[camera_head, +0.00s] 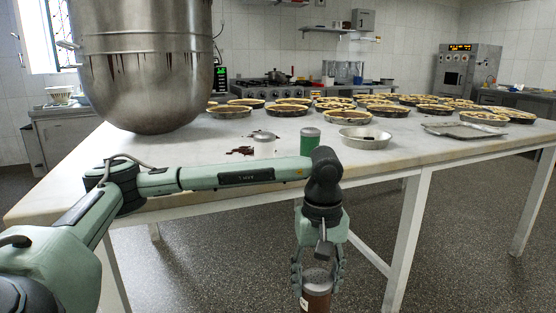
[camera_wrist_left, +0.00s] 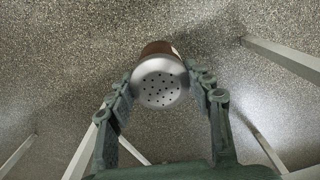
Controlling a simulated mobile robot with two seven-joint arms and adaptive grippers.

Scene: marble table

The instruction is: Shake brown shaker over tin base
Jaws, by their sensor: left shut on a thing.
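The brown shaker (camera_head: 317,291) has a grey perforated cap and is held upright in my left gripper (camera_head: 318,278), in front of the table's near edge and below its top. In the left wrist view, the fingers of my left gripper (camera_wrist_left: 167,90) close on both sides of the shaker's cap (camera_wrist_left: 160,84), its holes facing the camera. The tin base (camera_head: 364,137) is a shallow silver pan on the marble table, near its front edge, up and to the right of the shaker. A small dark thing lies in it. My right gripper is not in view.
A green canister (camera_head: 309,141) stands left of the tin. A small metal lid (camera_head: 263,136) and a dark red spill (camera_head: 241,151) lie farther left. A large steel mixing bowl (camera_head: 146,85) is at the left. Several pies (camera_head: 374,111) fill the back; a flat tray (camera_head: 462,130) lies right.

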